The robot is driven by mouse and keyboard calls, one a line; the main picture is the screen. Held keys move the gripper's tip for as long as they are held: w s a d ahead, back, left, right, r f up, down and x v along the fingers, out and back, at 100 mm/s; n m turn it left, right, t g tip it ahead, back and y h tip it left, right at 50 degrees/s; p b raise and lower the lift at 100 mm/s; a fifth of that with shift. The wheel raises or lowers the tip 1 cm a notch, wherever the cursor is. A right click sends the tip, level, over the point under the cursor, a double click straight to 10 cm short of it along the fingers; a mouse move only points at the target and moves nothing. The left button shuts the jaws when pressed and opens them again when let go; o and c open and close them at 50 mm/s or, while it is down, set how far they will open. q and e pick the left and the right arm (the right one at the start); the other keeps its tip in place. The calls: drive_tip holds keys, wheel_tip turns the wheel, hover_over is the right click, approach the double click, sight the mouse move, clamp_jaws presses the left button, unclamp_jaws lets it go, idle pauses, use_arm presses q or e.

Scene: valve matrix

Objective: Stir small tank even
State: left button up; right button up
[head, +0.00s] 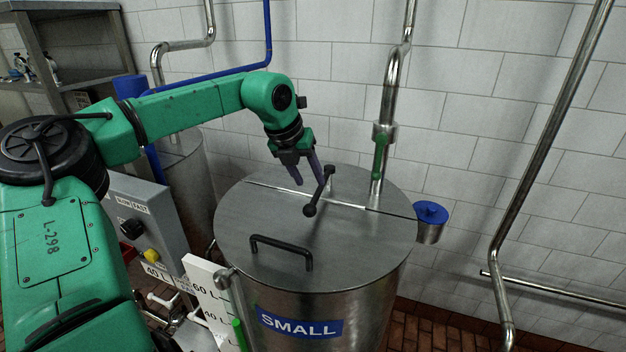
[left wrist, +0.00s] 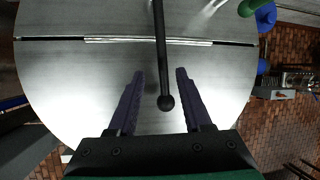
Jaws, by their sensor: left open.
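The small tank (head: 345,245) is a steel cylinder with a flat lid and a blue SMALL label (head: 300,323). A black rod with a ball end (head: 319,192) sits above the lid near its seam. My left gripper (head: 306,188) is open over the lid, with its dark purple fingers close to the rod. In the left wrist view, the rod (left wrist: 161,55) comes from the top, and its ball end lies between the two spread fingers (left wrist: 158,90). Neither finger appears to touch it; the depth between them is hard to tell. My right gripper is out of view.
A black lid handle (head: 282,250) stands on the front half of the lid. A steel pipe with a green lever (head: 379,155) rises behind it. A blue-topped cup (head: 431,222) is at the right rim. A control box (head: 150,225) and white level scale (head: 208,295) stand at left.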

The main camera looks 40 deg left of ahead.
sight(317, 192)
use_arm(q)
drive_tip(key=x, duration=0.2)
drive_tip(key=p+x, duration=0.1)
drive_tip(key=x, duration=0.1)
drive_tip(key=shift+w+d+f, duration=0.1)
drive_tip(key=shift+d, duration=0.15)
drive_tip(key=shift+a, duration=0.1)
clamp_jaws()
idle(1.0)
